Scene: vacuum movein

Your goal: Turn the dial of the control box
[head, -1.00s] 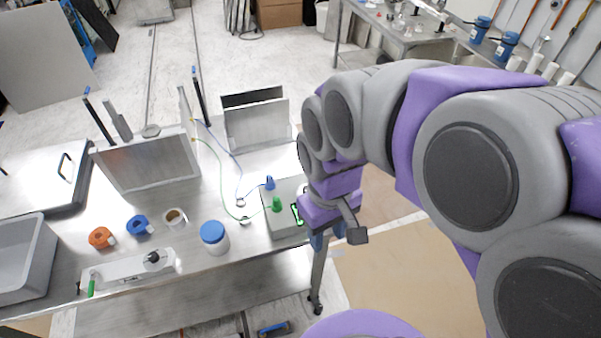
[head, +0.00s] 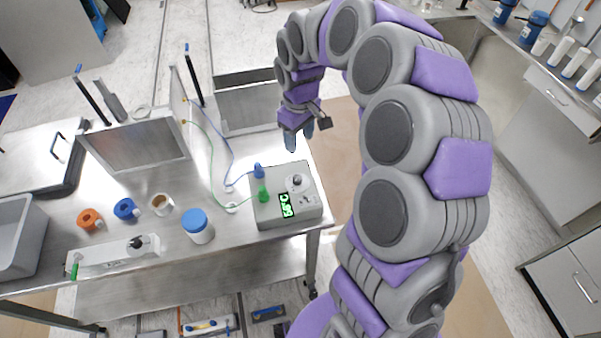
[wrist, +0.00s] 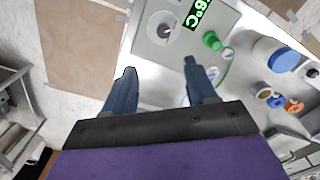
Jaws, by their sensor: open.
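The control box (head: 270,211) is a grey box at the right end of the metal table, with a green lit display (head: 286,205). Its round dial (head: 296,183) sits on the top face, right of the green and blue plugs. In the wrist view the dial (wrist: 160,31) shows ahead of and between the fingers, with the display to its right. My gripper (head: 296,138) is open and empty, apart from the box and beyond its far side in the head view. The two blue fingers (wrist: 155,84) stand wide apart.
Blue and green cables run from the plugs to upright metal panels (head: 137,155).

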